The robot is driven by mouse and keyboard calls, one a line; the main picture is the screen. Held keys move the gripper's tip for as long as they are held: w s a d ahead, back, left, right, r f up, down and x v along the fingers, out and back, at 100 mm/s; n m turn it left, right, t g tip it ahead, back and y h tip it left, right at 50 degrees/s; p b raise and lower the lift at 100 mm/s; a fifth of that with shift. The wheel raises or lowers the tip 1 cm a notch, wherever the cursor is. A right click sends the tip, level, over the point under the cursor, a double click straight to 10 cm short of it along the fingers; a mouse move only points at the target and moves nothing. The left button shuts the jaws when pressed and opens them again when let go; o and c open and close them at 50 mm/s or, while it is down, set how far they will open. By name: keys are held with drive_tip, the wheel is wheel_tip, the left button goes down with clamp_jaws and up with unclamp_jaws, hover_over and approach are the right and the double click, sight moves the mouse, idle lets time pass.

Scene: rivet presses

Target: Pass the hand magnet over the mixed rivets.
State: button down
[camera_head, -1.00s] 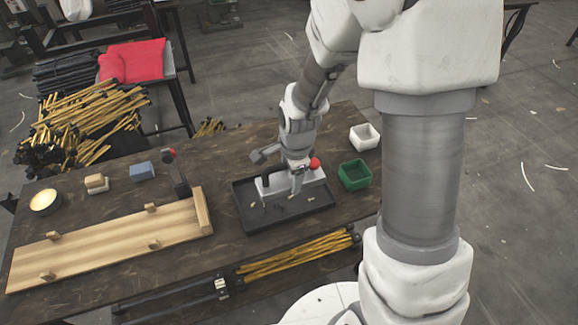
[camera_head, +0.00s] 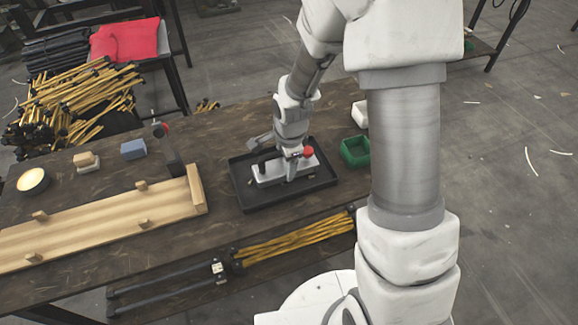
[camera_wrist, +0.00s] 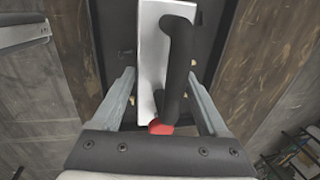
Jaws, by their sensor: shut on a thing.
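The hand magnet (camera_head: 270,174) is a pale grey bar with a black handle and a red knob (camera_head: 308,152). My gripper (camera_head: 291,172) is shut on it, holding it over the black tray (camera_head: 258,207). In the wrist view the magnet (camera_wrist: 151,60) lies between my two grey fingers, its black handle (camera_wrist: 180,60) on top and the red knob close to my palm. Whether it touches the tray floor I cannot tell. A few tiny rivets (camera_wrist: 123,91) show on the tray beside the bar; the magnet hides the others.
A green bin (camera_head: 355,153) stands right of the tray, with a white bin (camera_head: 360,113) behind it, partly hidden by my arm. A wooden board (camera_head: 110,222) with pegs lies left.

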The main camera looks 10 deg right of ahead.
drive_tip(key=w, duration=0.4)
drive_tip(key=shift+a+p, duration=0.35)
wheel_tip(320, 180, up, 9)
drive_tip(key=p, duration=0.5)
drive_tip(key=shift+p, duration=0.3)
